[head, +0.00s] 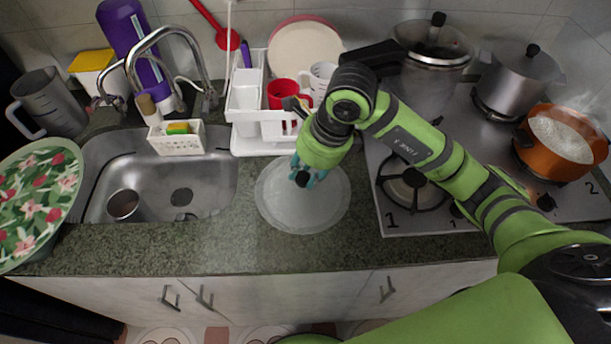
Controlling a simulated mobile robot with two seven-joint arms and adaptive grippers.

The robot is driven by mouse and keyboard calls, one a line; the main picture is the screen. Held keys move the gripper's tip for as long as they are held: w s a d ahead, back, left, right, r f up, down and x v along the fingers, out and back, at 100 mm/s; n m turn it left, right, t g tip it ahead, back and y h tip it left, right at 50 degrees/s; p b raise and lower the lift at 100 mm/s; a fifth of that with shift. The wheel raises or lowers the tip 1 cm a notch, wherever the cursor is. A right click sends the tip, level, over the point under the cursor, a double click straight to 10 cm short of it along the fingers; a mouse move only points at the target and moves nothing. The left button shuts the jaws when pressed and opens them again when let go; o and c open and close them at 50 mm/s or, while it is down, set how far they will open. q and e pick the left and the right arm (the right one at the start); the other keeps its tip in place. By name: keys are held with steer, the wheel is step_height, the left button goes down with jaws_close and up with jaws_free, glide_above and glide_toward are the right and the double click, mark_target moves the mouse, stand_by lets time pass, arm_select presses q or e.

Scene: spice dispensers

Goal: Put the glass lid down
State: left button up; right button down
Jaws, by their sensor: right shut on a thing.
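The round glass lid (298,217) is in the head view over the dark granite counter (240,247), between the sink and the stove. My right gripper (306,178) is above the middle of the lid, pointing down and shut on it. The fingers and the lid's knob are mostly hidden by the green wrist. The lid looks level and close to the counter; I cannot tell if it touches. My left gripper is not in view.
A dish rack (255,137) stands behind the lid. The sink (165,170) is at left, with a patterned bowl (38,200) beside it. At right are the stove (400,215), steel pots (432,60) and a steaming orange pot (553,150). The counter's front edge is near the lid.

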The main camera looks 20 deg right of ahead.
mark_target(309, 178)
step_height(309, 178, down, 3)
steer(key=shift+f+p, duration=0.1)
steer(key=shift+p, duration=0.6)
steer(key=shift+f, duration=0.4)
steer(key=shift+f, duration=0.15)
steer(key=c, duration=0.9)
jaws_free()
steer(key=shift+c, duration=0.2)
